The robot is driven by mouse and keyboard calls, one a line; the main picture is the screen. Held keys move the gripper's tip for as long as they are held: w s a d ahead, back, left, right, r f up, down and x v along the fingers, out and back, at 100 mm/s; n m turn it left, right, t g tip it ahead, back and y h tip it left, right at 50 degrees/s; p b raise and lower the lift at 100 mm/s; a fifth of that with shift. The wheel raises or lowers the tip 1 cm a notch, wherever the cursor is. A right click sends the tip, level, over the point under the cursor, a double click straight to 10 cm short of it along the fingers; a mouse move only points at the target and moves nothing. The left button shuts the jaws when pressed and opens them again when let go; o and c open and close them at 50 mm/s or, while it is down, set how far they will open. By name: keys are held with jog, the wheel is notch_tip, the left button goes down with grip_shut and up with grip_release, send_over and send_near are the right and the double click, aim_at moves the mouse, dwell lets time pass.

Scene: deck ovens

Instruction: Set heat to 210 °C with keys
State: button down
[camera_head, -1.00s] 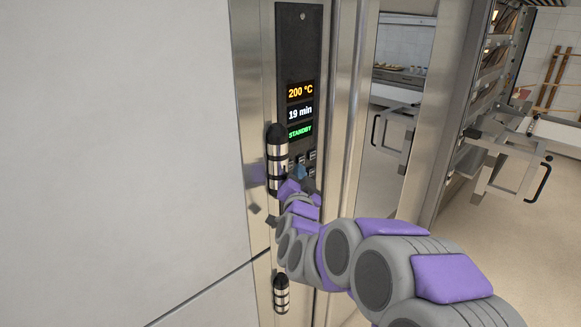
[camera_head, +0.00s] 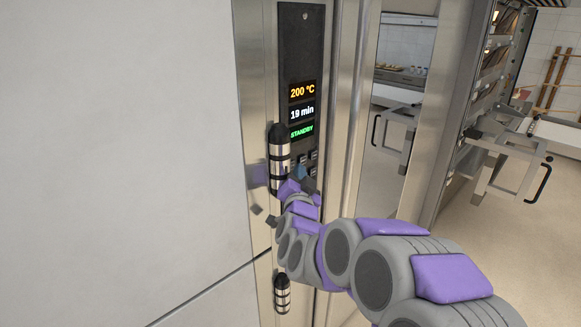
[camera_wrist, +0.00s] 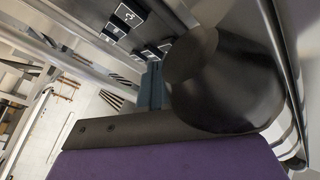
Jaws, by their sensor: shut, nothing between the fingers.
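The control panel (camera_head: 300,50) is a dark upright strip on the steel oven front. Its display (camera_head: 302,111) reads 200 °C in orange, 19 min in white and STANDBY in green. Small keys (camera_head: 312,156) sit below the display, and my gripper hides part of them. In the wrist view the keys (camera_wrist: 128,14) show white symbols at the top. My gripper (camera_head: 300,172) is shut and empty, its tip in front of the keys. In the wrist view a blue-grey finger (camera_wrist: 152,88) points toward the keys. I cannot tell whether it touches one.
A black-and-steel handle (camera_head: 279,160) stands just left of the keys, close to my gripper; in the wrist view its dark end (camera_wrist: 205,75) looms large. A second handle (camera_head: 282,294) is lower. Open floor (camera_head: 500,260) and racks with trays lie to the right.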

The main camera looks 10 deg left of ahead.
jog(key=shift+w+r, duration=0.15)
jog(key=shift+w, duration=0.05)
jog(key=shift+w+a+p, duration=0.25)
jog(key=shift+a+p, duration=0.05)
jog(key=shift+a, duration=0.1)
dwell(0.9)
jog(key=shift+d, duration=0.1)
jog(key=shift+s+d+b, duration=0.3)
jog(key=shift+s+d, duration=0.2)
jog(key=shift+s, duration=0.05)
dwell(0.4)
jog(key=s+d+b, duration=0.1)
jog(key=d, duration=0.1)
jog(key=s+d+b, duration=0.1)
jog(key=s+d, duration=0.1)
dwell(0.4)
